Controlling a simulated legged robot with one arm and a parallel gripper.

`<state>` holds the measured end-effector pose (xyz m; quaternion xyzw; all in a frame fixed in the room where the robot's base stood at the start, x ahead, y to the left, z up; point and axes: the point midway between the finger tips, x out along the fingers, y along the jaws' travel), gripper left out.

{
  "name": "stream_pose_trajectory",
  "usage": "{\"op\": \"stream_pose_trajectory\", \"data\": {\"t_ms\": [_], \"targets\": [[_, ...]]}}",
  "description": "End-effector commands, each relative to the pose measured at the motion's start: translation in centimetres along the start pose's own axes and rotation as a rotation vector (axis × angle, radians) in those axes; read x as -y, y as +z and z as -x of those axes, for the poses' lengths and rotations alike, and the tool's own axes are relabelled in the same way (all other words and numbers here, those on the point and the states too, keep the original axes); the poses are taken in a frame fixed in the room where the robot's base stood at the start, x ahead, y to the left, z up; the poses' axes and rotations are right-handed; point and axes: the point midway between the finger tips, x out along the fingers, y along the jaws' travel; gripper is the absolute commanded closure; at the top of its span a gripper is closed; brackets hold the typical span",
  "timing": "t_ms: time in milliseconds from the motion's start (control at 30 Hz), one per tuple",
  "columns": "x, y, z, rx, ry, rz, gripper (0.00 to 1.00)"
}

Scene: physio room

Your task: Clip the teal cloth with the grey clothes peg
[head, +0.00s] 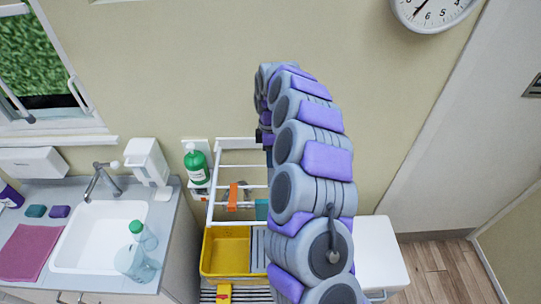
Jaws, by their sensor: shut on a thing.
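A teal patch (262,210), which looks like the teal cloth, hangs on the white drying rack (212,195). My arm covers its right side. My arm rises in front of the rack, bends over at the top and runs down behind its own near links. Its far end is hidden there, so I cannot see my gripper's fingers or what is between them. I cannot make out the grey clothes peg.
An orange item (233,195) hangs on the rack, left of the teal patch. A yellow tub (226,251) stands below. A green bottle (196,165) is on the wall at left. A sink (98,237) and counter fill the left; a white cabinet (381,252) stands right.

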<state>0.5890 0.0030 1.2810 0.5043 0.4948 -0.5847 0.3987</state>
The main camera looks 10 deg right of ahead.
Motion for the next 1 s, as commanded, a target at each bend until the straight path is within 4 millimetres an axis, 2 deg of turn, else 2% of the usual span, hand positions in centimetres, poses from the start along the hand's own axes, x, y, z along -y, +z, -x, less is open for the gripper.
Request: {"op": "stream_pose_trajectory", "data": {"t_ms": [100,1000], "targets": [[-0.30,-0.03,0.10,0.000,0.008,-0.001,1.00],[-0.26,-0.08,0.23,-0.002,0.022,-0.001,1.00]]}}
